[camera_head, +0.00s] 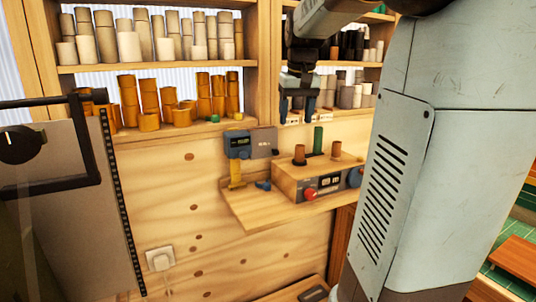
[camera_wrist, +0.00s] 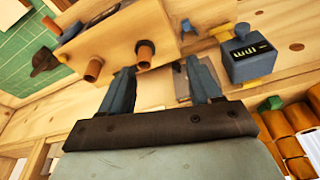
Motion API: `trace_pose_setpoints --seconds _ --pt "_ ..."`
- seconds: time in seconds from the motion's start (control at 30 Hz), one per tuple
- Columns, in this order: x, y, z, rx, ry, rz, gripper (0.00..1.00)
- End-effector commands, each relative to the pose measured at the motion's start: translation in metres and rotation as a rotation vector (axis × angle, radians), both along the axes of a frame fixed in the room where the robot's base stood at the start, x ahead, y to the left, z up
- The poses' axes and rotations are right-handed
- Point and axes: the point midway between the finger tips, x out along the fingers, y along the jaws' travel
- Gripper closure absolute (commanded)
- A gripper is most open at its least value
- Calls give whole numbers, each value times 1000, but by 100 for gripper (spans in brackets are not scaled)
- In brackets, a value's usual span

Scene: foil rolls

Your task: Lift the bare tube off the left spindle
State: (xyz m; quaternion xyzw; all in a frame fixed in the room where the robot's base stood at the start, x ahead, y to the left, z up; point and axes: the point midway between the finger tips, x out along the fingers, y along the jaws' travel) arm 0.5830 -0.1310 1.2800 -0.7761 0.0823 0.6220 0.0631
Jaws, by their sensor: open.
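Two short brown tubes stand on top of a wooden box on the wall shelf. The left tube (camera_head: 300,153) is on the left spindle, and the right tube (camera_head: 336,150) is on the right one. My gripper (camera_head: 297,118) hangs above and apart from the left tube in the head view, fingers down and spread. In the wrist view my gripper (camera_wrist: 162,78) has nothing between its fingers. The left tube (camera_wrist: 145,54) shows just beyond the fingertips there, with the right tube (camera_wrist: 93,69) further left. The spindles are largely hidden by the tubes.
The wooden box (camera_head: 287,184) has a red knob (camera_head: 310,194) and a blue knob (camera_head: 355,177). A green upright piece (camera_head: 318,140) stands behind the tubes. A blue meter (camera_head: 237,145) is left of the box. Shelves with several orange rolls (camera_head: 129,98) are at upper left.

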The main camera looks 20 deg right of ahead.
Motion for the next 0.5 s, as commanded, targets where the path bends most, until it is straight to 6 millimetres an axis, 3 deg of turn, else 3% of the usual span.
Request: trace_pose_setpoints --seconds 0.2,0.37,0.5 --pt "36 -41 4 15 51 -43 37" --pt "45 -53 3 21 67 -53 37" --pt "48 -55 -10 22 70 -54 37"
